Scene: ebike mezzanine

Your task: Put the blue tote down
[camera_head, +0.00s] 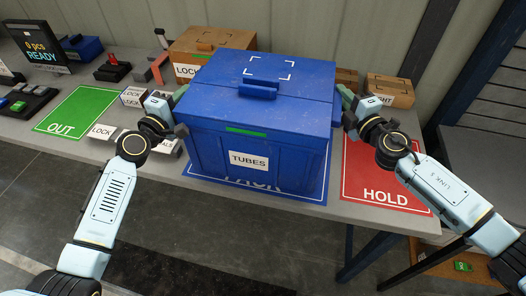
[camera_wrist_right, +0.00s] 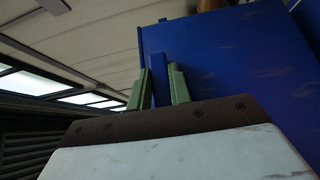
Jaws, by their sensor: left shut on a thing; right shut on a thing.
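The blue tote (camera_head: 255,120) has a closed lid and a white TUBES label, and it is upright over the blue PACK mat (camera_head: 306,195). I cannot tell whether its base touches the mat or hangs slightly above it. My left gripper (camera_head: 180,94) is at the tote's left side, shut on it, with its fingertips mostly hidden. My right gripper (camera_head: 346,95) is at the tote's right side. In the right wrist view its green fingers (camera_wrist_right: 157,90) are shut on a blue upright tab of the tote (camera_wrist_right: 220,65).
The red HOLD mat (camera_head: 375,175) lies to the right and the green OUT mat (camera_head: 80,112) to the left, both mostly clear. Cardboard boxes (camera_head: 210,40) stand behind the tote, and another box (camera_head: 390,90) behind the HOLD mat. Small LOCK-labelled bins (camera_head: 103,131) are near the left gripper.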

